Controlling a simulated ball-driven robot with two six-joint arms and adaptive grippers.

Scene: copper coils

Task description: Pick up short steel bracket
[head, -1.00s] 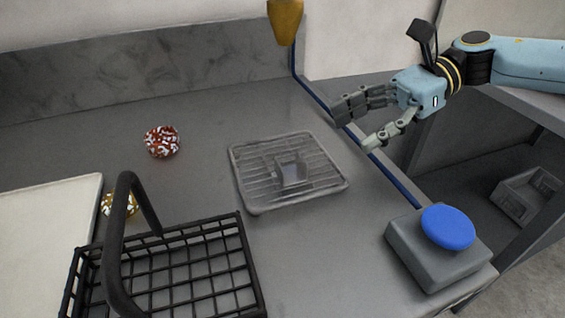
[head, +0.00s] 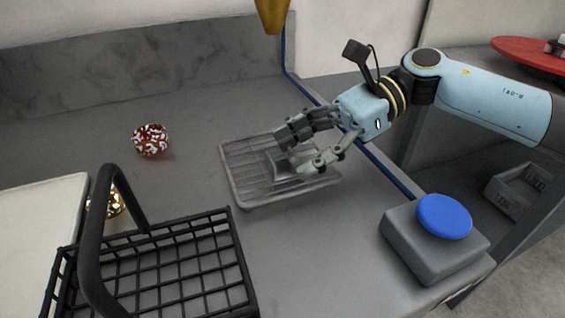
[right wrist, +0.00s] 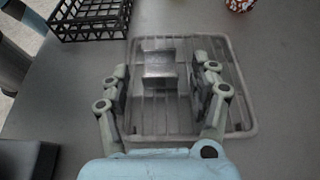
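The short steel bracket (right wrist: 160,68) is a small grey angled piece. It lies on a ribbed grey tray (head: 240,190), and the tray also shows in the right wrist view (right wrist: 150,125). In the head view the bracket (head: 272,160) is partly hidden behind my fingers. My right gripper (head: 293,152) is over the tray, close to the bracket. In the right wrist view its fingers (right wrist: 162,85) are spread wide on either side of the bracket, open and empty. My left gripper is not in view.
A black wire basket (head: 190,265) with an upright handle stands at the front left. A red-and-white ball (head: 150,140) lies behind it. A grey box with a blue button (head: 444,216) is at the right edge. The counter between them is clear.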

